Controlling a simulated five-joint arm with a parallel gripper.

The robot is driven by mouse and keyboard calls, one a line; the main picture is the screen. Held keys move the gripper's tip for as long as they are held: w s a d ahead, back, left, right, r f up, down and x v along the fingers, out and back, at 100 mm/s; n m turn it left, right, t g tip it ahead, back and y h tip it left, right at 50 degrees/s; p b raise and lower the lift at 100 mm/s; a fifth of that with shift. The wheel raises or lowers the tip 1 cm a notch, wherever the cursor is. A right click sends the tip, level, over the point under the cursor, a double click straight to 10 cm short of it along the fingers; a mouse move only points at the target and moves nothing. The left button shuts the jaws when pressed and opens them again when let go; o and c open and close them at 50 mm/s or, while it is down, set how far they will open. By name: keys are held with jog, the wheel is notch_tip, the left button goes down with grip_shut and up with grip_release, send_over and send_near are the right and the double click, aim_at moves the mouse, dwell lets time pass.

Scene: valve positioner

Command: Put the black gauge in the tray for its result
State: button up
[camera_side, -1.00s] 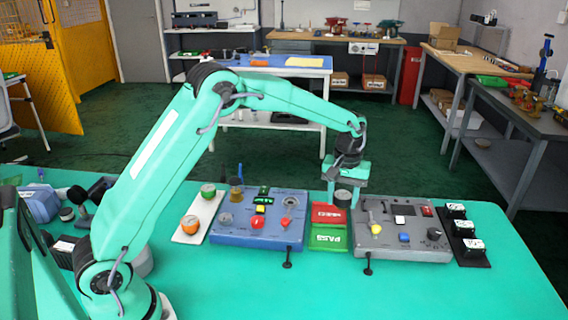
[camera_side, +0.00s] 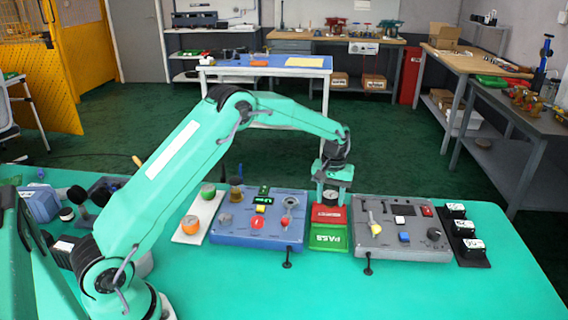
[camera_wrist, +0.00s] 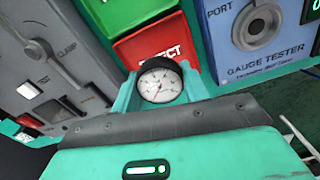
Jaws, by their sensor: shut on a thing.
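The black gauge (camera_wrist: 160,82) has a white dial and a black rim and sits between my gripper's fingers in the wrist view. My gripper (camera_side: 331,193) is shut on the gauge (camera_side: 330,198), in front of or above the red reject tray (camera_side: 328,215). Whether the gauge touches the tray cannot be told. The red tray (camera_wrist: 156,44) lies just beyond the gauge in the wrist view. The green PASS tray (camera_side: 328,238) lies directly on the near side of the red one and looks empty.
The blue gauge tester (camera_side: 258,230) stands left of the trays, its port (camera_wrist: 258,25) empty. A grey panel with a clamp (camera_side: 400,240) stands right. A white board (camera_side: 198,220) holds an orange and a green gauge. A black rack (camera_side: 470,242) stands far right.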

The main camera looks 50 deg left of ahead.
aim_at(330, 204)
jog(key=shift+f, duration=1.55)
jog(key=o, duration=1)
jog(key=shift+f, duration=0.15)
jog(key=shift+o, duration=0.2)
notch_tip(330, 204, up, 11)
jog(key=shift+f, duration=0.1)
jog(key=shift+r, duration=0.8)
